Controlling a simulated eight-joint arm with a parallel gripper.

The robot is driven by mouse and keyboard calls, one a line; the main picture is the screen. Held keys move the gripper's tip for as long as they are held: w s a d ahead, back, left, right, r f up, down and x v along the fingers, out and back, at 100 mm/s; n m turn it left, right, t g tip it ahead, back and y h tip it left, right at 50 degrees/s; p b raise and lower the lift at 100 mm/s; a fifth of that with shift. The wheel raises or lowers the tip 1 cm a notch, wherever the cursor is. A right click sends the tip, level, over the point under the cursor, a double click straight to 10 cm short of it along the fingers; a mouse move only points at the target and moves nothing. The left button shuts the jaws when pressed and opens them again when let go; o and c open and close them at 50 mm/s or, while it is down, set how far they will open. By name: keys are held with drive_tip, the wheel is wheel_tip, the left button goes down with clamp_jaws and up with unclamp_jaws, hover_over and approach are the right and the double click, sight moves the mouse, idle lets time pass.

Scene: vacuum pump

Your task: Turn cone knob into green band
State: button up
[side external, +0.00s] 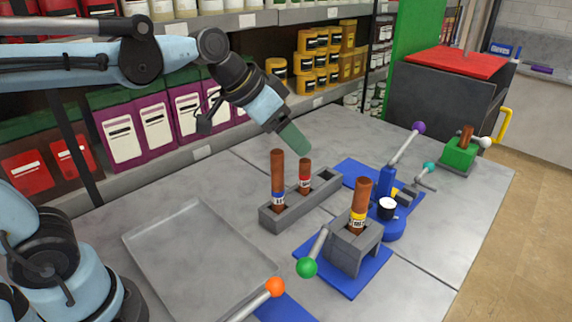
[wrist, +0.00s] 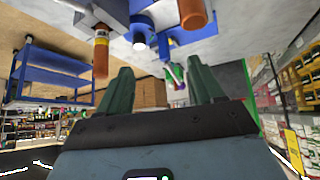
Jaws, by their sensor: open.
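I cannot make out a cone-shaped knob or a green band for certain. A blue device (side external: 387,222) with a black, white-topped round part (side external: 387,207) stands right of centre. It also shows at the top of the wrist view (wrist: 142,22). Behind it, a grey lever ends in a purple ball (side external: 418,128) and a shorter one in a teal ball (side external: 430,167). My gripper (side external: 296,140) is raised above the table, left of and behind the blue device, pointing down to the right. In the wrist view its green fingers (wrist: 160,75) are apart with nothing held.
Brown cylinders stand in a grey rack (side external: 315,200) below my gripper and in a grey block (side external: 355,250) in front. A green-ball lever (side external: 307,267), an orange-ball lever (side external: 274,287) and an empty grey tray (side external: 200,255) are nearer. A green block (side external: 459,154) stands far right.

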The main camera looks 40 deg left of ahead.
drive_tip(key=shift+n+y, duration=0.4)
drive_tip(key=shift+n, duration=0.3)
drive_tip(key=shift+s+a+f, duration=0.15)
drive_tip(key=shift+s+a, duration=0.45)
drive_tip(key=shift+s, duration=0.25)
drive_tip(key=shift+s+a+f, duration=0.15)
drive_tip(key=shift+s+a, duration=0.4)
drive_tip(key=shift+s, duration=0.3)
drive_tip(key=m+g+h, duration=0.3)
drive_tip(key=m+g, duration=0.3)
drive_tip(key=m, duration=0.8)
hover_over(385, 202)
drive_tip(key=a, duration=0.5)
wheel_tip(385, 202, down, 6)
drive_tip(key=x, duration=0.8)
drive_tip(key=s+x, duration=0.1)
drive_tip(key=x, duration=0.3)
drive_tip(key=shift+f, duration=0.1)
drive_tip(key=shift+c, duration=0.3)
drive_tip(key=c, duration=1)
